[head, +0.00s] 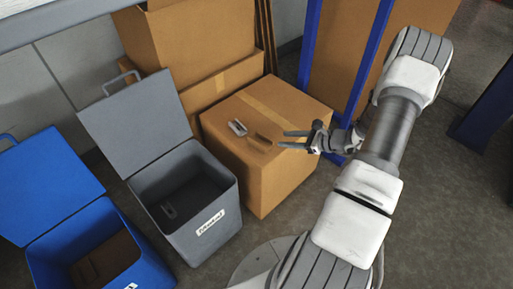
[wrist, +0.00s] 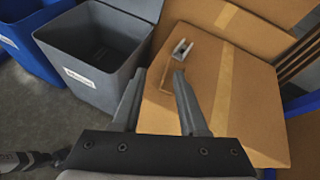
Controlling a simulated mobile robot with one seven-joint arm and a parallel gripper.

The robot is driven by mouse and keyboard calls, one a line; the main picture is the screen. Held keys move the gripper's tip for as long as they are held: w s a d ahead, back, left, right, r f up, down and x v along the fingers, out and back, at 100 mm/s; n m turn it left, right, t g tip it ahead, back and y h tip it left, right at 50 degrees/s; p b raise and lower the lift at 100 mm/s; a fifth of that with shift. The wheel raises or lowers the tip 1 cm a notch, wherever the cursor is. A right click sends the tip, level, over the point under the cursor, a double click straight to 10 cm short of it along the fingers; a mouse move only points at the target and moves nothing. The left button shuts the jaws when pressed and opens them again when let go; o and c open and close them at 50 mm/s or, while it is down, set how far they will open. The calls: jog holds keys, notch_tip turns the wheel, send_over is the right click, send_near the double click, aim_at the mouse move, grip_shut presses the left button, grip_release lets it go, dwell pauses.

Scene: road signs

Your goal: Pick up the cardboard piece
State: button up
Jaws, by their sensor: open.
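A small brown piece (head: 262,140), which looks like the cardboard piece, lies on top of a closed cardboard box (head: 272,182). In the wrist view its outline hardly stands out from the box top. My gripper (head: 282,139) is open and empty, with its fingers pointing left over the right part of the box, to the right of the brown piece in the head view. In the wrist view the open fingertips (wrist: 159,72) are over the box's edge, near the grey bin. Contact with the box cannot be told.
A small grey metal part (head: 237,128) lies on the box beside the brown piece; it also shows in the wrist view (wrist: 181,50). An open grey bin (head: 215,240) and an open blue bin (head: 55,247) stand to the left. Blue posts (head: 371,60) rise behind.

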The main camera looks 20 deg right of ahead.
notch_tip(320, 180, down, 7)
jog(key=d+m+t+h+b, duration=0.1)
jog(key=m+t+b, duration=0.1)
jog(key=m, duration=0.1)
jog(key=b, duration=0.3)
send_near(248, 141)
jog(key=shift+w+a+f, duration=0.15)
jog(key=shift+w+f, duration=0.35)
jog(key=shift+w, duration=0.25)
jog(key=shift+b+x, duration=1.15)
jog(key=shift+x, duration=1.55)
jog(key=shift+a+r, duration=0.15)
grip_shut()
